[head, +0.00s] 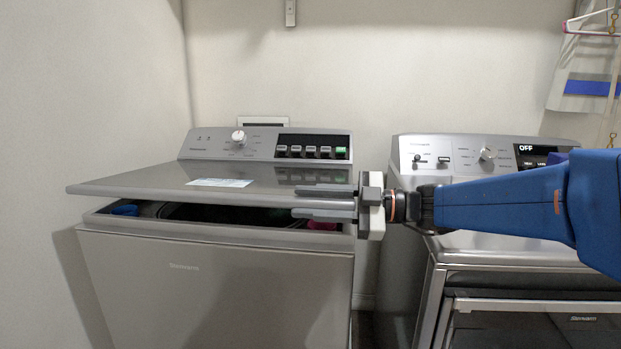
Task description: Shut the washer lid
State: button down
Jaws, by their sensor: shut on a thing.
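The washer (215,285) is a grey top-loader at the left. Its lid (150,189) is tilted partly open, with its front edge raised above the rim and a dark gap under it. My gripper (298,201) reaches in from the right at the lid's front right corner. One finger is above the lid's edge and the other is below it, and they are shut on the lid. Inside the opening, a blue item (125,210) shows at the left and a red item (320,225) shows partly behind the lower finger.
The washer's control panel (265,145) stands behind the lid. A second grey appliance (470,150) with an "OFF" display stands at the right, under my blue arm. A narrow gap separates the machines. A wall is close on the left. A hanger and cloth hang at the upper right.

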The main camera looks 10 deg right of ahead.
jog(key=shift+w+f, duration=0.2)
jog(key=shift+f, duration=0.25)
jog(key=shift+d, duration=0.1)
jog(key=c, duration=1.7)
grip_release()
jog(key=shift+o, duration=0.2)
jog(key=shift+w, duration=0.2)
jog(key=shift+s+r, duration=0.1)
jog(key=shift+s, duration=0.05)
jog(key=shift+r, duration=0.2)
notch_tip(320, 180, up, 10)
jog(key=shift+f, duration=0.25)
